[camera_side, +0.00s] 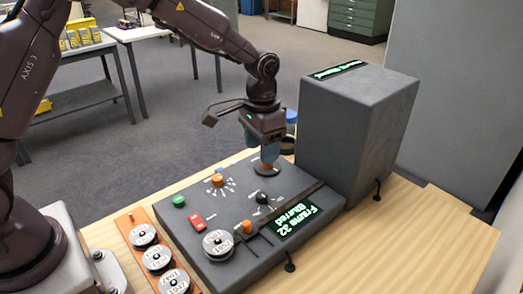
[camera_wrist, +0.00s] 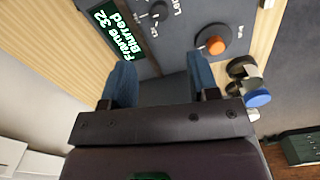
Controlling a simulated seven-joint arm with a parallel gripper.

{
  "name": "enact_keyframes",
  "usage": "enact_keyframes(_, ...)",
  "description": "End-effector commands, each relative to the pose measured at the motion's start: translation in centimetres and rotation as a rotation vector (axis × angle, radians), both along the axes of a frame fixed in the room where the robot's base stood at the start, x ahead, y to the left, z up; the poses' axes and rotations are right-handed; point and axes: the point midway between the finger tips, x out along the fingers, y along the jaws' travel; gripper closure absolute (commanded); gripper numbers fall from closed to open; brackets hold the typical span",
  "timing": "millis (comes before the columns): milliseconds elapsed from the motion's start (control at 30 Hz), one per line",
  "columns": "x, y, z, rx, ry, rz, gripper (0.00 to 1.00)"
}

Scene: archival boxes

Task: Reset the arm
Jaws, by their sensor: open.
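My gripper (camera_side: 269,160) with blue fingers is open and empty, pointing down over the back right part of a grey control console (camera_side: 243,192). In the side view its fingertips overlap a round orange-brown control (camera_side: 266,170); I cannot tell whether they touch it. In the wrist view the two fingers (camera_wrist: 161,75) stand apart with nothing between them. An orange button (camera_wrist: 213,46) lies beyond the right finger there. The console's lit display (camera_side: 296,216) reads "Frame 32 Blurred" and also shows in the wrist view (camera_wrist: 117,30).
A tall grey box (camera_side: 352,130) stands close to the right of my gripper. The console carries a green button (camera_side: 179,201), a red switch (camera_side: 197,220), knobs and a silver disc (camera_side: 217,243). More discs sit on an orange rack (camera_side: 135,222). A blue-topped item (camera_side: 291,116) stands behind.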

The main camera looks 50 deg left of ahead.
Motion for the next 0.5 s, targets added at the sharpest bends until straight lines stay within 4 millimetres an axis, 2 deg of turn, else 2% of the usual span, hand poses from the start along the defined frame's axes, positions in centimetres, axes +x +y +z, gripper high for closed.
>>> enact_keyframes(167,-0.2,0.0,-0.1,-0.001,0.005,0.002,0.45)
enact_keyframes(267,-1.6,0.1,-1.0,0.001,0.045,0.007,0.45)
enact_keyframes(367,-3.9,0.6,0.4,0.006,0.052,0.019,0.45)
enact_keyframes(500,-7.5,1.5,4.2,0.012,0.012,0.044,0.45)
